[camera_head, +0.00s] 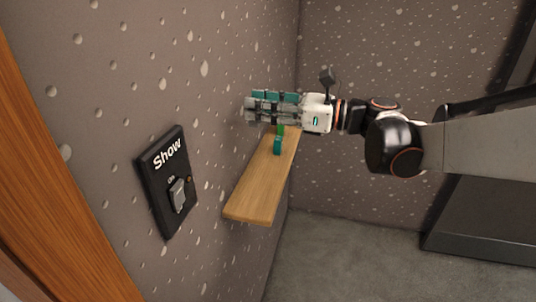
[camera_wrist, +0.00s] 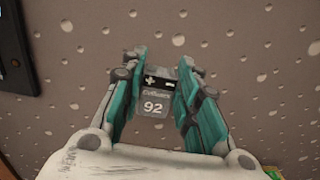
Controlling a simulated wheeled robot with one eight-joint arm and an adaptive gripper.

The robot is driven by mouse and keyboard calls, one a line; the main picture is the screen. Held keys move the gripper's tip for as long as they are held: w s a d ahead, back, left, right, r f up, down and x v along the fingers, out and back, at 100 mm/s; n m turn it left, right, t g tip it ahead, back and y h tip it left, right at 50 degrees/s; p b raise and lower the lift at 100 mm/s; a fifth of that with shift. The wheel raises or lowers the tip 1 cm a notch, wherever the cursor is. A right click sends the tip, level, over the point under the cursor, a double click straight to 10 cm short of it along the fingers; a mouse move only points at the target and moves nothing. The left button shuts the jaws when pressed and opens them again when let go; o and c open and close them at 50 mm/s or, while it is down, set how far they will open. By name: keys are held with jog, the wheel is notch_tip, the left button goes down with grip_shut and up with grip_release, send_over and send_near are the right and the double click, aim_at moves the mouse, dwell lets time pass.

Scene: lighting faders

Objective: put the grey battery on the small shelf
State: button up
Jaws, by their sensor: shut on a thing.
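The grey battery (camera_wrist: 154,103), with a dark end marked plus and minus and the number 92, sits between the two teal fingers of my gripper (camera_wrist: 160,70) in the wrist view. My gripper (camera_head: 262,108) is shut on it and points left at the wall in the head view. There I cannot clearly tell the battery from the fingers. The small wooden shelf (camera_head: 252,192) is fixed to the wall, lower than my gripper. My gripper is over its far end, apart from the board as far as I can see.
A small teal thing (camera_head: 278,145) stands on the far part of the shelf, with a green thing (camera_head: 280,130) behind it. The near half of the shelf is bare. A black "Show" switch panel (camera_head: 168,182) is on the wall at the left. The spotted wall is close to my fingers.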

notch_tip(320, 180, down, 20)
jog(key=b, duration=0.7)
jog(key=shift+a+f, duration=0.1)
jog(key=shift+f, duration=0.15)
jog(key=shift+f, duration=0.15)
jog(key=o, duration=1.1)
jog(key=shift+c, duration=0.2)
jog(key=shift+r, duration=0.2)
jog(key=p+v, duration=0.2)
jog(key=v, duration=1)
